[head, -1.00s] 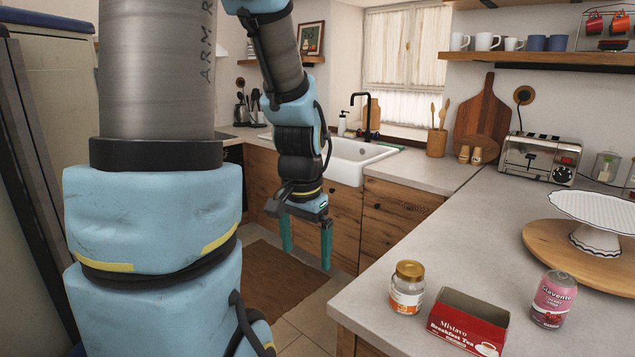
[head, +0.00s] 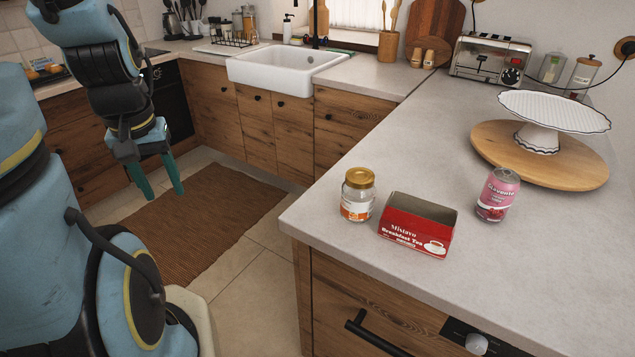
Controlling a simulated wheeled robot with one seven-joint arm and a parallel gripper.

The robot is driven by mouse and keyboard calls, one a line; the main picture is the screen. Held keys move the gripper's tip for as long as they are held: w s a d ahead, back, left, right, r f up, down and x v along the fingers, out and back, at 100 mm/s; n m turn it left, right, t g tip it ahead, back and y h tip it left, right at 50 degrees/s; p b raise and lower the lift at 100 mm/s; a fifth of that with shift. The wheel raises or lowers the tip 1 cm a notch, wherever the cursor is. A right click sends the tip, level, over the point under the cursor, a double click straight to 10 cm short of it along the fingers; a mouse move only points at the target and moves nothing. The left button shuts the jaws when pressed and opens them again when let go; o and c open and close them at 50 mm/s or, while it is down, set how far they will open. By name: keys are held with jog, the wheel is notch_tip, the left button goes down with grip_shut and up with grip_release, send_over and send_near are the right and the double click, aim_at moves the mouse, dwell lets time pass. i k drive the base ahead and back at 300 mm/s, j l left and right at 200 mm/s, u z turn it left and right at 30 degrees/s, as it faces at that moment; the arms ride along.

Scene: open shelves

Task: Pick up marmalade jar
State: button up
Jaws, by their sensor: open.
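The marmalade jar (head: 357,195) is a small glass jar with a gold lid and a white and orange label. It stands upright near the left edge of the counter, just left of a red tea box. My gripper (head: 161,191) hangs at the left of the head view, with its two teal fingers pointing down and spread apart. It is open and empty, over the floor and rug area, well to the left of the jar and apart from it.
The open red tea box (head: 417,224) stands close to the jar's right. A pink can (head: 497,195) stands further right. A white cake stand (head: 540,138) rests on a round wooden board (head: 585,177) behind it. The counter (head: 400,153) behind the jar is clear.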

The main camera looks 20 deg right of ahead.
aim_at(359, 189)
jog(key=k+l+u, duration=0.15)
jog(key=u, duration=0.2)
jog(key=k+u, duration=0.35)
jog(key=k+l+u, duration=0.1)
jog(key=u, duration=0.25)
jog(key=k+j+u, duration=0.1)
jog(key=k, duration=0.4)
jog(key=k+j+u, duration=0.1)
jog(key=k, duration=0.4)
